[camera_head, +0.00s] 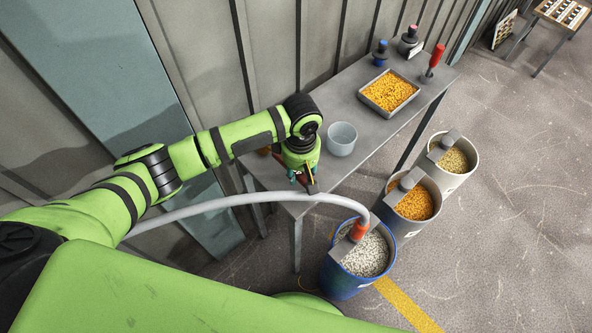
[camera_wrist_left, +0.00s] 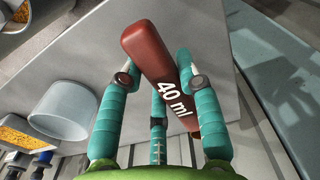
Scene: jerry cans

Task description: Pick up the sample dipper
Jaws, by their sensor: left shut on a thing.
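The sample dipper (camera_wrist_left: 146,42) shows in the left wrist view as a dark red handle marked "40 ml". It lies slanted between the teal fingers of my left gripper (camera_wrist_left: 157,70), which is shut on it. Its lower end runs down past the right finger, and I cannot make out its cup. In the head view my left gripper (camera_head: 304,178) points down at the near left end of the grey table (camera_head: 345,90); the dipper is mostly hidden there by the gripper and wrist. My right gripper is not in view.
A pale round tub (camera_head: 341,138) stands just right of my left gripper. Farther back are a tray of orange granules (camera_head: 389,91), a red-handled item (camera_head: 433,62) and capped containers. A grey hose (camera_head: 230,200) arcs below the gripper to a blue barrel (camera_head: 345,283). Grey bins stand right.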

